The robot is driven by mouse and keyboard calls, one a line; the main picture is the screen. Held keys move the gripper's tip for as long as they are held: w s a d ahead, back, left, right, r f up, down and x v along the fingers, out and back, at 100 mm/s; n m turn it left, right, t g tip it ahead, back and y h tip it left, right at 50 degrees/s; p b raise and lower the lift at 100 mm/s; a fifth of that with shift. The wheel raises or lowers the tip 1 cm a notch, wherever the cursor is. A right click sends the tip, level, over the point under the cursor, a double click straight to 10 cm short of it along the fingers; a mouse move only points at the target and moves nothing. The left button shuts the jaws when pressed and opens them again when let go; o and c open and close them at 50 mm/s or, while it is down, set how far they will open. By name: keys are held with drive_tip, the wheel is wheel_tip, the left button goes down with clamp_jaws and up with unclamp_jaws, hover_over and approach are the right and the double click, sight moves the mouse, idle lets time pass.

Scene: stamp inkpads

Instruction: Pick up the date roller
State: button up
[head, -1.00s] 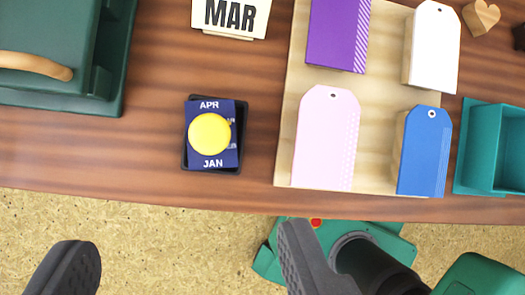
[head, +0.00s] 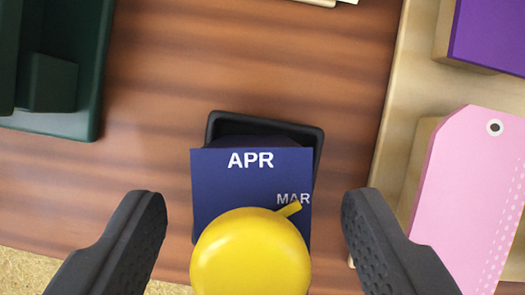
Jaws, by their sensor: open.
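The date roller (head: 225,188) is a dark blue block with white month lettering, APR on top and MAR at its side, and a round yellow knob (head: 250,258). It sits in a shallow black tray (head: 312,134) on the wooden table. My gripper (head: 255,225) is open, with one dark finger to the left of the roller and one to the right. Both fingers appear apart from it. The knob hides the roller's lower part, and the picture's bottom edge cuts the knob off.
A pale wooden board (head: 395,130) at the right holds a pink tag-shaped block (head: 470,200) and a purple block (head: 495,35), close to my right finger. A dark green box (head: 70,65) stands at the upper left. Bare table lies above the roller.

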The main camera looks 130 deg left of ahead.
drive_tip(key=shift+x, duration=1.15)
drive_tip(key=c, duration=1.3)
drive_tip(key=shift+o, duration=0.2)
drive_tip(key=shift+r+p, duration=0.45)
drive_tip(key=shift+r, duration=1.2)
drive_tip(key=shift+s+r, duration=0.1)
drive_tip(key=shift+r, duration=0.15)
drive_tip(key=s+a+r+p, duration=0.1)
drive_tip(key=s+a+p, duration=0.1)
drive_tip(key=s, duration=1.3)
drive_tip(key=shift+s+a+r, duration=0.15)
drive_tip(key=shift+s+a, duration=0.15)
drive_tip(key=shift+a, duration=0.05)
